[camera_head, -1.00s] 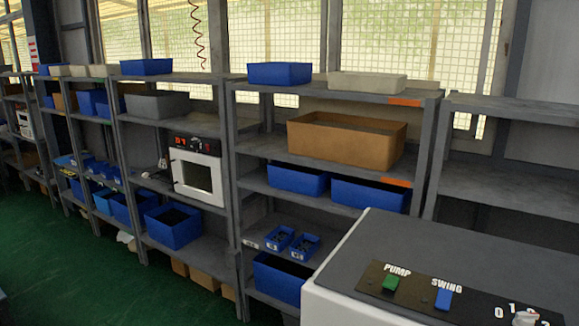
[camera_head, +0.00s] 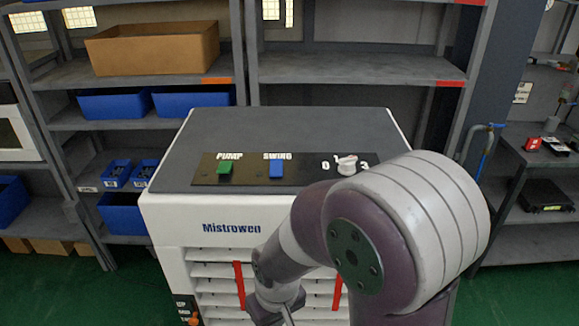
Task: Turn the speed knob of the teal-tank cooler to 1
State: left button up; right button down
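A white cooler (camera_head: 183,210) with a dark grey top and the name "Mistrowen" stands in front of me. Its black top panel holds a green PUMP switch (camera_head: 225,168), a blue SWING switch (camera_head: 276,169) and a pale speed knob (camera_head: 347,167) at the right, with 0, 1 and 3 readable around it. I cannot tell which number the knob points at. No teal tank shows; the lower front is partly hidden by my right arm. That arm bends down before the cooler's front, its hand (camera_head: 277,303) low at the bottom edge, away from the knob, fingers cut off. My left gripper is out of view.
Grey shelves with a brown box (camera_head: 153,47) and blue bins (camera_head: 113,104) stand behind the cooler. Red strips (camera_head: 239,284) cross its front louvres. A shelf unit with tools (camera_head: 540,195) is at the right. Green floor shows on both sides.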

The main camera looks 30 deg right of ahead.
aim_at(346, 168)
jog(key=z, duration=1.55)
